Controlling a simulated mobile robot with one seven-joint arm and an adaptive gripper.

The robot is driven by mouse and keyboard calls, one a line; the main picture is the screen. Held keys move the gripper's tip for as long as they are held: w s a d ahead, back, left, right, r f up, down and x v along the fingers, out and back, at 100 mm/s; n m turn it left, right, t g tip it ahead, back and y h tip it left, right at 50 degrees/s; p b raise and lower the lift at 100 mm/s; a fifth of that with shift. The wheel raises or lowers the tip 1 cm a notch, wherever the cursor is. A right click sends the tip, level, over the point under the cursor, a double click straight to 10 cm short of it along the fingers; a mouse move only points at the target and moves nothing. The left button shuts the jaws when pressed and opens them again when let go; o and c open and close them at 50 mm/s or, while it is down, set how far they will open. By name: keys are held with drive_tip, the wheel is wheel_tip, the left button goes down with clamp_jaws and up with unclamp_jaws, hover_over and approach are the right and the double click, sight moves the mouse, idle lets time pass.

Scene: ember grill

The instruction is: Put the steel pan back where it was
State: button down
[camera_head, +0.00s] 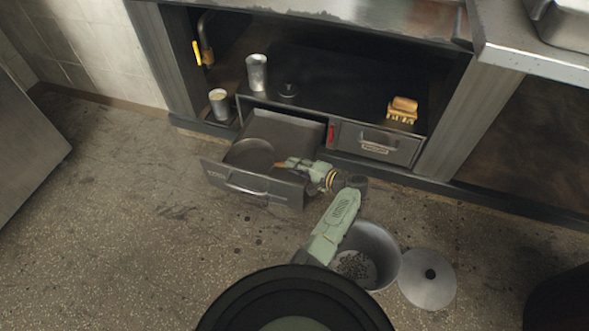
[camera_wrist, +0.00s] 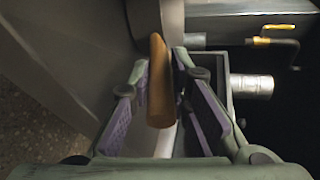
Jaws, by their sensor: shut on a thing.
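The steel pan (camera_head: 247,154) shows as a dark round shape within the outline of the open drawer (camera_head: 262,191) in the low cabinet. I cannot tell whether it rests on the drawer floor or hangs just above it. Its wooden handle (camera_wrist: 157,85) points right, toward my arm. My gripper (camera_head: 289,165) is shut on this handle at the drawer's right side. In the wrist view the handle lies between the purple-padded fingers of my gripper (camera_wrist: 163,95), and the grey pan body (camera_wrist: 155,18) shows beyond it, partly cut off.
A closed drawer (camera_head: 378,146) is to the right. On the shelf are a metal cup (camera_head: 257,72) and a yellow-brown block (camera_head: 402,108). Another cup (camera_head: 219,105) stands left of the open drawer. A pot (camera_head: 384,250) and its lid (camera_head: 414,282) are on the floor. Floor at left is clear.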

drive_tip(key=shift+f, duration=0.1)
drive_tip(key=shift+f, duration=0.2)
drive_tip(key=c, duration=1.8)
unclamp_jaws()
drive_tip(key=shift+r, duration=0.1)
drive_tip(key=shift+r, duration=0.2)
drive_tip(key=p+v, duration=0.1)
drive_tip(key=v, duration=1.1)
drive_tip(key=shift+f, duration=0.15)
